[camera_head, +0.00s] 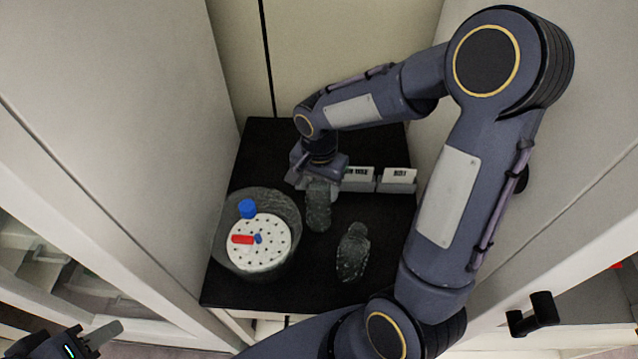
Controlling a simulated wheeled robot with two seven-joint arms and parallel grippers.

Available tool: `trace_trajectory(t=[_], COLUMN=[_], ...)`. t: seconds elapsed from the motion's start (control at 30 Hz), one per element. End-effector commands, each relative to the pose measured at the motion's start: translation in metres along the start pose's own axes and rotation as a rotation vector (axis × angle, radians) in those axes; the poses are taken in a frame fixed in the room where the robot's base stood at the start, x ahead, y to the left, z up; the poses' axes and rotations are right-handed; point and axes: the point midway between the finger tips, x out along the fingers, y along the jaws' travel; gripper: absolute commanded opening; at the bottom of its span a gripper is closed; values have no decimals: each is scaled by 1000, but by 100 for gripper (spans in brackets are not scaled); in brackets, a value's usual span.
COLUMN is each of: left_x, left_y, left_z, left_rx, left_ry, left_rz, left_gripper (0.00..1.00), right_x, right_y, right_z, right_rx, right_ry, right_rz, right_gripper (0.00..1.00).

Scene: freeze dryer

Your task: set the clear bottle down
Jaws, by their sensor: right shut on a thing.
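My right gripper (318,182) is over the back middle of the black tabletop (225,285), shut on a clear bottle (318,210). This bottle hangs below the jaws and looks upright; I cannot tell whether its base touches the tabletop. The gripper hides its top. A second clear bottle (353,253) is on the tabletop, nearer and to the right, apart from the held one. My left gripper (90,341) is at the bottom left corner, away from the bottles. It is partly cut off by the frame edge, and its opening is unclear.
A round clear vessel (228,245) with a white perforated disc (262,255) stands at left, with a blue cap (248,208) and a red piece (242,239). Label holders (397,183) stand at back right. Pale walls close in both sides. The front tabletop is clear.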

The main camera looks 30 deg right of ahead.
Motion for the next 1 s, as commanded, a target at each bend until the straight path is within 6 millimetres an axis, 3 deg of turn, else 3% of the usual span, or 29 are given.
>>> trace_trajectory(t=[0.37, 0.4, 0.57, 0.83, 1.0], left_x=[4, 3, 3, 2, 0], left_y=[-2, -1, -1, -1, 0], left_z=[2, 2, 1, 1, 0], left_rx=[0, 0, 0, 0, 0], left_ry=[0, 0, 0, 0, 0], left_rz=[0, 0, 0, 0, 0], left_gripper=[36, 36, 36, 36, 36], right_x=[6, 5, 4, 3, -11], right_y=[0, 0, 0, 0, -1], right_z=[0, 0, 0, 0, -1], right_rx=[0, 0, 0, 1, 2], right_ry=[1, 0, 0, 0, 3], right_rz=[-1, -1, -1, -1, -5], right_gripper=[14, 60, 79, 79, 79])
